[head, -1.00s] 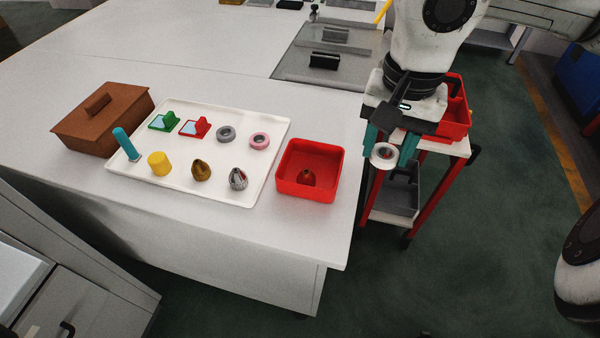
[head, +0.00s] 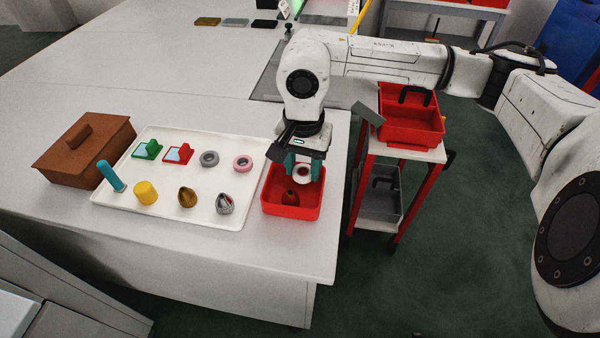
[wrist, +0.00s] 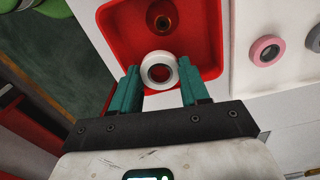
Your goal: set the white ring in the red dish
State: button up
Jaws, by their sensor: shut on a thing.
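The white ring (head: 302,174) is held between the teal fingertips of my gripper (head: 303,170). In the wrist view the ring (wrist: 159,70) sits between both fingers of my gripper (wrist: 160,88), its hole facing the camera. The red dish (head: 290,210) is a square, open-topped tray on the table beside the white tray. The ring is over the dish's back part; its exact height above the floor of the dish is hard to tell. In the wrist view the dish (wrist: 120,20) lies behind the ring.
A small dark reddish-brown object (head: 290,197) lies inside the dish. The white tray (head: 165,208) to the left bears a grey ring (head: 209,159), a pink ring (head: 243,163) and several other items. A brown lidded box (head: 85,150) stands further left. A red-framed cart (head: 421,150) stands right.

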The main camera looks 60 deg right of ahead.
aim_at(300, 187)
jog(key=f, duration=0.3)
jog(key=shift+w+f, duration=0.1)
jog(key=shift+w, duration=0.25)
jog(key=shift+f, duration=0.4)
jog(key=shift+f, duration=0.25)
jog(key=o, duration=0.8)
jog(key=shift+r, duration=0.1)
jog(key=shift+c, duration=0.2)
jog(key=shift+r, duration=0.1)
jog(key=shift+r+p, duration=0.2)
jog(key=shift+p, duration=0.15)
notch_tip(300, 187, up, 12)
jog(key=b, duration=0.1)
jog(key=shift+f, duration=0.15)
